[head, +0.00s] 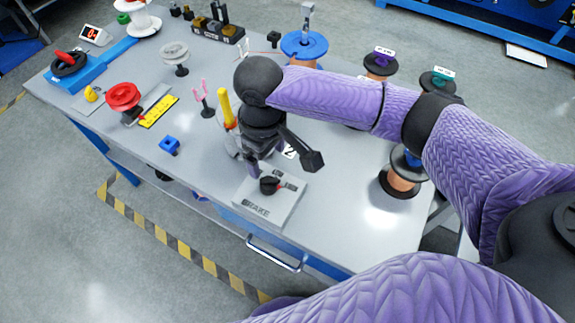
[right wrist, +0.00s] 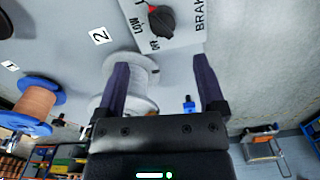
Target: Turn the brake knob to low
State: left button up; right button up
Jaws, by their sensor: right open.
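The grey brake panel (head: 254,209) lies near the front edge of the table and carries a black round knob (head: 269,186) with a small red mark. In the right wrist view the knob (right wrist: 161,21) is at the top, with its red mark towards the upper left. The LOW label (right wrist: 136,28) is left of the knob and the OFF label below it; the panel's top is cut off. My right gripper (head: 256,168) is just behind the knob in the head view. In the right wrist view its fingers (right wrist: 160,78) are apart, with nothing gripped. My left gripper is not seen.
A white spool (right wrist: 140,75) is behind the fingers in the right wrist view. A copper spool (head: 402,178) is to the right.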

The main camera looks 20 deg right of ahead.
aim_at(268, 180)
jog(key=f+b, duration=0.3)
jog(key=f, duration=0.5)
jog(key=shift+a+f+b, duration=0.15)
jog(key=shift+a+b, duration=0.05)
jog(key=shift+b, duration=0.15)
jog(key=shift+f, duration=0.4)
jog(key=shift+w+f, duration=0.1)
jog(key=shift+c, duration=0.5)
jog(key=c, duration=0.7)
grip_shut()
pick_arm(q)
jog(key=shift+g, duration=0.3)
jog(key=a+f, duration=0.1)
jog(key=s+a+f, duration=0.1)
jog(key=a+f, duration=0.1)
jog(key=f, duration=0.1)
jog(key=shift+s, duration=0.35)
